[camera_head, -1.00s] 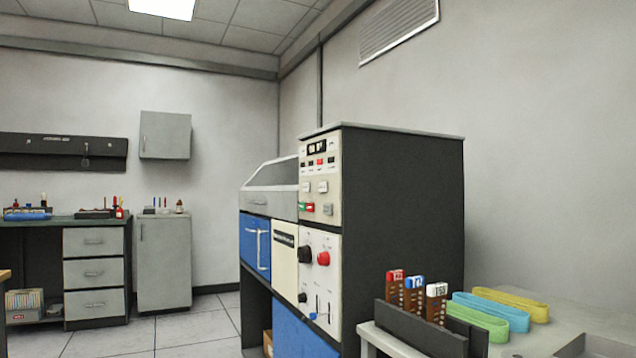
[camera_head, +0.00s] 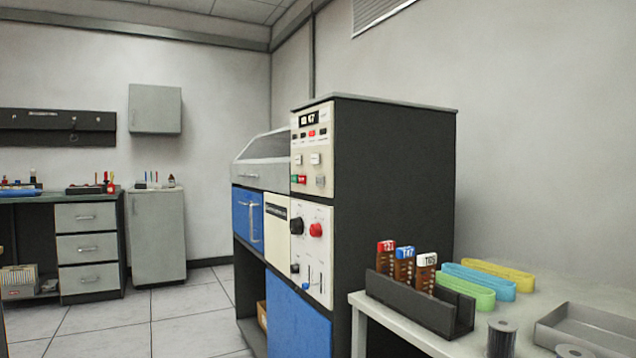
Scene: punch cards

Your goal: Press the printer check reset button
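The punch-card machine (camera_head: 390,180) stands right of centre, a tall dark cabinet with a cream control panel (camera_head: 312,155) on its left-facing front. The panel carries a small display (camera_head: 309,119), a row of small red and dark buttons, two pale square buttons (camera_head: 315,159), a green button (camera_head: 298,179) and a grey one beside it. Below are a black knob (camera_head: 296,226) and a red knob (camera_head: 315,230). The labels are too small to read, so I cannot tell which is the printer check reset. My gripper is not in view.
A pale table (camera_head: 359,298) at the right holds a dark rack (camera_head: 410,305) with tagged brown pieces, coloured bands (camera_head: 480,282), a spool (camera_head: 501,338) and a grey tray (camera_head: 560,335). A desk (camera_head: 88,248) and cabinet (camera_head: 157,235) stand at the far left. The tiled floor (camera_head: 180,315) between is open.

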